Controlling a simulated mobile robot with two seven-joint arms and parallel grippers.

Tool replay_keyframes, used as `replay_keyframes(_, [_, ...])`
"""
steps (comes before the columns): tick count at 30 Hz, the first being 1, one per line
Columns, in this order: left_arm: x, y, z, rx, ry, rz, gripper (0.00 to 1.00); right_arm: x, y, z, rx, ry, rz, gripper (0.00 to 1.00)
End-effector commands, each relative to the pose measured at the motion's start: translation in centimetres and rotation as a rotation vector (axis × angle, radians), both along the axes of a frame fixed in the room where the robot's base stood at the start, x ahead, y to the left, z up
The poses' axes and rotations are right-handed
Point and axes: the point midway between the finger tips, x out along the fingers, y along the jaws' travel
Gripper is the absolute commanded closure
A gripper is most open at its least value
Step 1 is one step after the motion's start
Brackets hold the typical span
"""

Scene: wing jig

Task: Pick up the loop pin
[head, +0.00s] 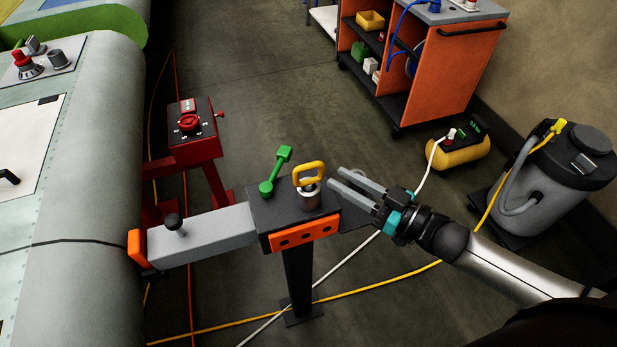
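The loop pin (309,172) has a yellow loop handle and stands upright in a metal collar (309,196) on the dark top plate of the jig stand (262,211). My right gripper (336,179) comes in from the right, with its two grey fingers pointing left toward the yellow loop. The fingers are apart with a gap between them, and nothing shows in the gap. The fingertips are just right of the loop and look clear of it. My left gripper is not in view.
A green lever (275,172) stands beside the pin on its left. A grey bar (200,236) runs from the stand to the wing (85,200). A red stand (190,135), orange cart (440,75), yellow compressor (460,154) and grey vacuum (550,190) surround it. Hoses cross the floor.

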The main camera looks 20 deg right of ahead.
Motion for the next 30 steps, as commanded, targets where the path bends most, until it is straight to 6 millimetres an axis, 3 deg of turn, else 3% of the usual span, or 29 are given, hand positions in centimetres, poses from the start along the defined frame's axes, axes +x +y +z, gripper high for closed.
replay_keyframes(6, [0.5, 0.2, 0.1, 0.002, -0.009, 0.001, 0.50, 2.3, 1.6, 0.1, 0.001, -0.003, 0.000, 0.69])
replay_keyframes(14, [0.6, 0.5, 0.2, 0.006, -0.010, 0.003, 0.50, 3.3, 2.4, -0.1, -0.001, -0.001, 0.000, 0.69])
replay_keyframes(24, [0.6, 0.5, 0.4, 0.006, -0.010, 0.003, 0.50, 6.5, 4.9, -0.7, 0.000, -0.003, -0.001, 0.69])
replay_keyframes(30, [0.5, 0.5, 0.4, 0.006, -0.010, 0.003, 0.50, 7.1, 5.4, -0.8, -0.001, -0.001, 0.000, 0.69])
